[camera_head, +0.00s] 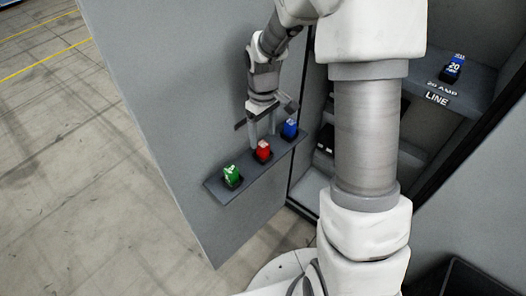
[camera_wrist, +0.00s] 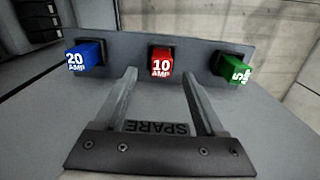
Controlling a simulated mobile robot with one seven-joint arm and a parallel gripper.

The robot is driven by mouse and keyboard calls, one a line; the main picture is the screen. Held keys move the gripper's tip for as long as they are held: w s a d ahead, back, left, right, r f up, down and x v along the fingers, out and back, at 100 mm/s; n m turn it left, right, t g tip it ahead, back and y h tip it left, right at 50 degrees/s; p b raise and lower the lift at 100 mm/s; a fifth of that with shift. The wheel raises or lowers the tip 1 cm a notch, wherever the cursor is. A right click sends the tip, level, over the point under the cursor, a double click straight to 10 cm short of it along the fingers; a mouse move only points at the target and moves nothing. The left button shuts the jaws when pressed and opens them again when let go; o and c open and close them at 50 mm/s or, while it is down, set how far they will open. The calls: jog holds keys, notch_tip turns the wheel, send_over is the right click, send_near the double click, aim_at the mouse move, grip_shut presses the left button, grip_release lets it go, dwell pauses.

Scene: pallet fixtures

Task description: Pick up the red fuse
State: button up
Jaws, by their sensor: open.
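The red fuse (camera_head: 263,150) sits in the middle slot of a dark shelf on the grey panel, between a green and a blue fuse. It shows in the wrist view (camera_wrist: 161,62), marked 10 AMP. My gripper (camera_head: 262,135) is above and behind the red fuse in the head view. In the wrist view my gripper's two fingers (camera_wrist: 162,80) are apart, one on each side of the red fuse's line, with the fuse beyond their tips. The gripper is open and empty, and I see no contact with the fuse.
The blue 20 AMP fuse (camera_wrist: 87,58) and the tilted green fuse (camera_wrist: 236,68) flank the red one closely on the shelf (camera_head: 219,190). A black bin (camera_head: 478,280) is at lower right.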

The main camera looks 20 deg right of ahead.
aim_at(263, 144)
notch_tip(263, 144, down, 5)
jog(key=shift+s+f+b, duration=0.1)
jog(key=shift+b, duration=0.2)
grip_shut()
